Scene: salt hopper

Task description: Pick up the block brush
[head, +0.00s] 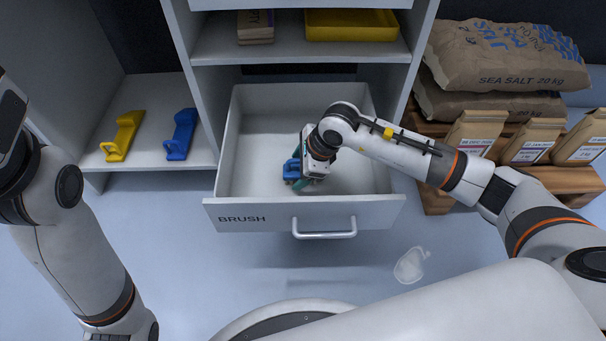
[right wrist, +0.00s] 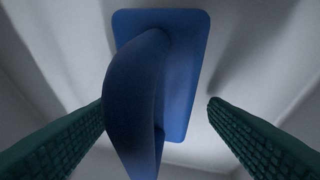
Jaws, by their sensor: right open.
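The block brush (head: 291,169) is blue and lies in the open drawer labelled BRUSH (head: 228,188). In the right wrist view the brush (right wrist: 178,75) shows a flat blue rectangular block with a raised curved handle. My right gripper (head: 304,178) reaches down into the drawer over the brush and hides part of it. In the right wrist view its two green ribbed fingers (right wrist: 157,125) are spread, one on each side of the handle, with a gap at the right. Whether the left finger touches the handle cannot be told. My left arm is at the left; its gripper is not clearly visible.
On the left shelf stand a yellow handled tool (head: 122,137) and a blue one (head: 181,135). Salt sacks (head: 505,55) and several paper bags (head: 535,140) stand at the right. A yellow tray (head: 350,25) sits on the upper shelf. A clear scoop-like item (head: 410,266) lies on the floor.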

